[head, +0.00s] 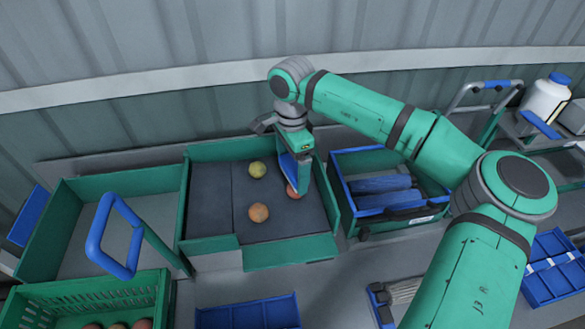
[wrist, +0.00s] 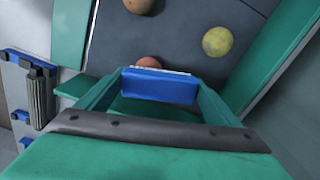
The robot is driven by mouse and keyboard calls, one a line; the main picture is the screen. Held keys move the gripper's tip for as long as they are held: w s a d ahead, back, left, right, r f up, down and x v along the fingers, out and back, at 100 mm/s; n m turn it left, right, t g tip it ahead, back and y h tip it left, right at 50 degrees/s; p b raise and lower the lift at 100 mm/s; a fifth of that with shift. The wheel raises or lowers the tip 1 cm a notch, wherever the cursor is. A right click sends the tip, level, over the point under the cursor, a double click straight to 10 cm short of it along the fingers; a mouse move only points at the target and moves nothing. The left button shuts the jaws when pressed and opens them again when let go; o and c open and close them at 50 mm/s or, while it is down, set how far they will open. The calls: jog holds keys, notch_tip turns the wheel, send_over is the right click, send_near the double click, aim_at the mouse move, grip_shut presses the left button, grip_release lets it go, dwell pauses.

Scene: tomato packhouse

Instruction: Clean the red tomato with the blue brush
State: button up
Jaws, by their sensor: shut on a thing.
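My gripper (head: 302,172) points down over the dark-lined green tray (head: 191,205). It is shut on a blue block-shaped thing, which I take for the blue brush (head: 288,166). The red tomato (head: 291,191) lies on the tray floor right by the brush's lower end, partly hidden by the gripper. In the wrist view the red tomato (wrist: 149,62) peeks out just beyond the brush. I cannot tell whether they touch.
A yellow-green tomato (head: 257,169) and an orange tomato (head: 258,212) lie left of my gripper in the tray. A blue-rimmed crate (head: 345,197) stands to the right. A blue handle (head: 97,238) rises at the left, above a green crate (head: 75,288) of tomatoes.

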jog(key=shift+r, duration=0.1)
jog(key=shift+r, duration=2.9)
jog(key=shift+s+d+f, duration=0.15)
jog(key=shift+s+f, duration=0.2)
jog(key=shift+f, duration=0.55)
jog(key=shift+s+d+f, duration=0.1)
jog(key=shift+s+f, duration=0.2)
jog(key=shift+f, duration=0.65)
jog(key=shift+s+d+f, duration=0.15)
jog(key=shift+s+f, duration=0.2)
jog(key=shift+f, duration=0.55)
jog(key=shift+f, duration=0.35)
jog(key=shift+w+a, duration=0.1)
jog(key=shift+w, duration=0.05)
